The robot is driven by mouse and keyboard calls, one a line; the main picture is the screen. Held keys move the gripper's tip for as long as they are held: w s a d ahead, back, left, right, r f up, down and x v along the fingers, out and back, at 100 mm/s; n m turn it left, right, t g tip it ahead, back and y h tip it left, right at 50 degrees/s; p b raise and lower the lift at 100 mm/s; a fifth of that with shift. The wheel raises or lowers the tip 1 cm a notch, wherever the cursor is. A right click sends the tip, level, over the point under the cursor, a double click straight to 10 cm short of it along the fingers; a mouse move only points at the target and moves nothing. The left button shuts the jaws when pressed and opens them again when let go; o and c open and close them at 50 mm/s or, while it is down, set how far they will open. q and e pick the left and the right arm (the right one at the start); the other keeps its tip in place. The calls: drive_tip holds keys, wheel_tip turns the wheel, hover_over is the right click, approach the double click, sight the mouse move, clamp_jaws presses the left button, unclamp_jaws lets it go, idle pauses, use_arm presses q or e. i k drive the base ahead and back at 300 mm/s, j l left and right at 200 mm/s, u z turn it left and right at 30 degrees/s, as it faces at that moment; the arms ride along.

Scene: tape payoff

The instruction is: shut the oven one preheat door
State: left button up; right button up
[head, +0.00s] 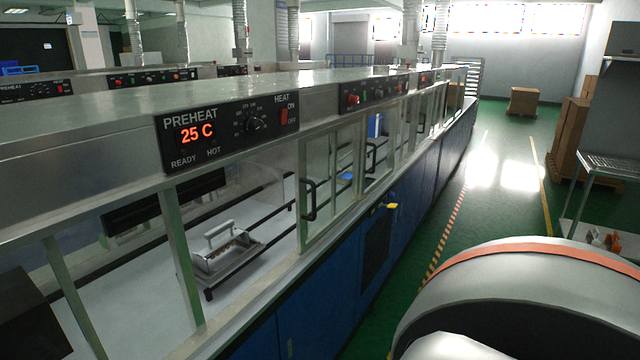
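The preheat panel (230,131) reads 25 C and sits on the steel hood of the long oven line at the left. Below it is an opening into a pale chamber. A metal-framed glass door (340,180) with a black handle (309,200) stands at the right side of this opening, which looks uncovered. Whether the door slides or swings, I cannot tell. A metal fixture with a raised handle (225,251) rests on dark rails inside the chamber. Neither gripper can be made out in the head view.
Blue cabinets (330,287) run beneath the oven, one with a yellow latch. A green aisle (458,215) lies to the right. Cardboard boxes (571,138) and a metal table (612,166) stand at the far right. A large grey rounded body fills the lower right.

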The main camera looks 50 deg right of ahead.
sight(303, 244)
drive_tip(key=z, duration=1.75)
drive_tip(key=i+l, duration=0.1)
drive_tip(key=l, duration=0.2)
drive_tip(key=i+l+z, duration=0.1)
drive_tip(key=i+l, duration=0.05)
drive_tip(key=l, duration=0.1)
